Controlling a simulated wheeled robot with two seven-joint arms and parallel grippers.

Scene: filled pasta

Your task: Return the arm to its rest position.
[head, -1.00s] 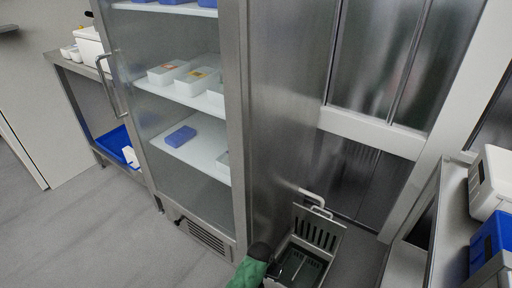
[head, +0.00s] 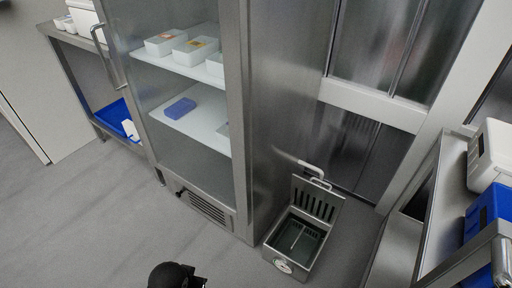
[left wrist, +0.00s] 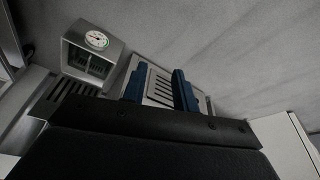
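My left gripper (left wrist: 158,88) shows in the left wrist view with its two blue fingertips apart. I see nothing held between them; a pale slotted panel lies behind. In the head view a black part of my own arm (head: 176,276) stands at the bottom edge, over the floor left of the steel box. I cannot make out fingers on it. My right gripper is in neither view.
An open steel box (head: 290,262) with a dial stands on the floor beside the glass-fronted fridge (head: 190,160). It also shows in the left wrist view (left wrist: 92,55). A rack with blue bins (head: 488,222) stands at right. The floor (head: 80,230) at left is clear.

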